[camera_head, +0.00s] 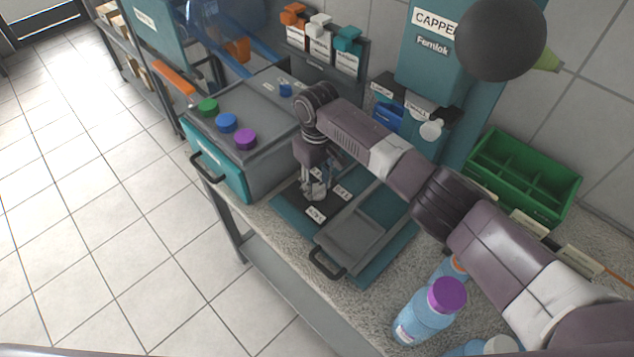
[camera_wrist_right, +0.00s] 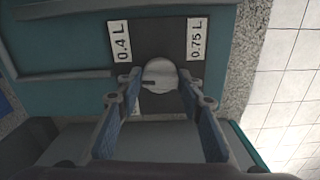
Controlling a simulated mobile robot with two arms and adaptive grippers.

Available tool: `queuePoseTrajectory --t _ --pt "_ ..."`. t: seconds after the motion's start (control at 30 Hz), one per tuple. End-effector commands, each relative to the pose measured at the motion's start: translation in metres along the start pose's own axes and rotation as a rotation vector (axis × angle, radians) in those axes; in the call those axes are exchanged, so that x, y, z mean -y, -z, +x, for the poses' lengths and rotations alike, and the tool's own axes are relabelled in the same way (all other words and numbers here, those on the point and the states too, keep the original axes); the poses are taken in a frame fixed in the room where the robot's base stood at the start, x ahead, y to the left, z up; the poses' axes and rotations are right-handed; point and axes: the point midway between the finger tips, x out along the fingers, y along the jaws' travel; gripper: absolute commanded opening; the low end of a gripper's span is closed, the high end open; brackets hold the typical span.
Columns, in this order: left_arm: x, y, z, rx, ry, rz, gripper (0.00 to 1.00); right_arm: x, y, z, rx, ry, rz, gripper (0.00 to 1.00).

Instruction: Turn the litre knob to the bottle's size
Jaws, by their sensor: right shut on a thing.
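The litre knob (camera_wrist_right: 160,75) is a round, pale grey dial on a dark plate, with a short dark mark on its left side in the right wrist view. Labels "0.4 L" (camera_wrist_right: 122,42) and "0.75 L" (camera_wrist_right: 195,39) stand beyond it, to either side. My right gripper (camera_wrist_right: 162,88) is shut on the knob, one finger on each side. In the head view the right gripper (camera_head: 316,192) points down at the plate and hides the knob. A blue bottle with a purple cap (camera_head: 422,316) stands at the front of the counter. My left gripper is not in view.
A grey tray (camera_head: 352,240) with a black handle lies right of the plate. A teal-grey box (camera_head: 222,165) with coloured caps stands left. A green divided crate (camera_head: 522,175) is at the back right. Other bottles (camera_head: 450,268) stand near the purple-capped one, under my right arm.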

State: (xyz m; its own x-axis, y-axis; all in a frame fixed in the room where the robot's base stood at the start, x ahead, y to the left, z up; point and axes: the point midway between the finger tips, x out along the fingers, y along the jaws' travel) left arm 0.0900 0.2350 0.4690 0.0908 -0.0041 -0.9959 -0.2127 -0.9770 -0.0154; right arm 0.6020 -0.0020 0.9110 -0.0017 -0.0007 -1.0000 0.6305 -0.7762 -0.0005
Motion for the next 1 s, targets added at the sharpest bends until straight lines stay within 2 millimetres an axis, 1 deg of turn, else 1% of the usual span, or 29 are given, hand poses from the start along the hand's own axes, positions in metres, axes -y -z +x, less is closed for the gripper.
queuePoseTrajectory --t 0.6,0.8,1.0 --pt "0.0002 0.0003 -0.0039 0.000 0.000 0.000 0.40 -0.0003 0.0015 -0.0020 -0.004 -0.002 -0.575 0.10" --pt "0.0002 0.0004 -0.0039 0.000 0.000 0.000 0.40 -0.0003 0.0018 -0.0021 -0.005 -0.002 -0.725 0.10" --pt "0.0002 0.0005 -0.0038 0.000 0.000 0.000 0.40 -0.0006 0.0020 -0.0024 -0.005 -0.004 -0.829 0.10"
